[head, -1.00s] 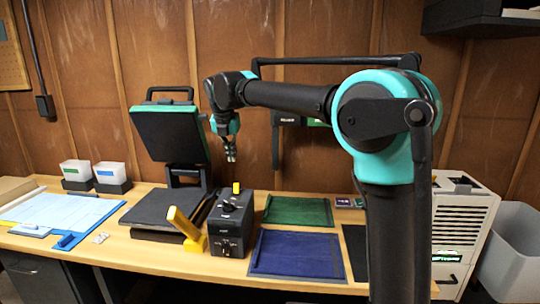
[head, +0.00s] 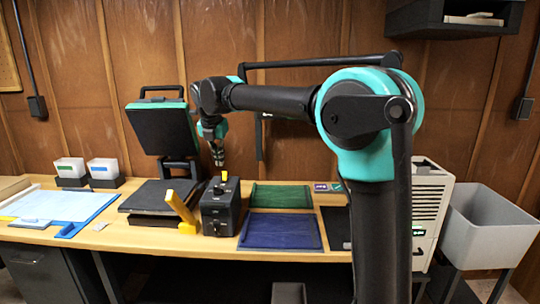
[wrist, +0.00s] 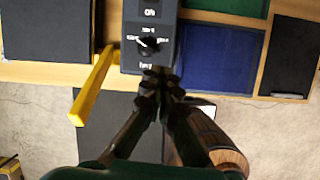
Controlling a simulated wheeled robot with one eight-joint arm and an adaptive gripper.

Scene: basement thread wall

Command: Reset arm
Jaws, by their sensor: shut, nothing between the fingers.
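My gripper (head: 217,158) hangs at the end of my raised arm, just above and behind the dark control box (head: 221,208) in the head view. In the wrist view my gripper (wrist: 160,78) has its fingertips together with nothing between them. The control box (wrist: 150,45) shows a knob and white lettering there, and its front lies close beyond the fingertips in the picture. A yellow lever (head: 181,208) stands tilted left of the box; it also shows in the wrist view (wrist: 95,88). A small yellow piece (head: 224,176) is on top of the box.
A green mat (head: 281,197) and a blue mat (head: 281,233) lie right of the box. A black press-like machine (head: 160,128) stands to the left, near a blue board (head: 85,229) and two white bins. A grey bin (head: 486,245) stands past the table's right end.

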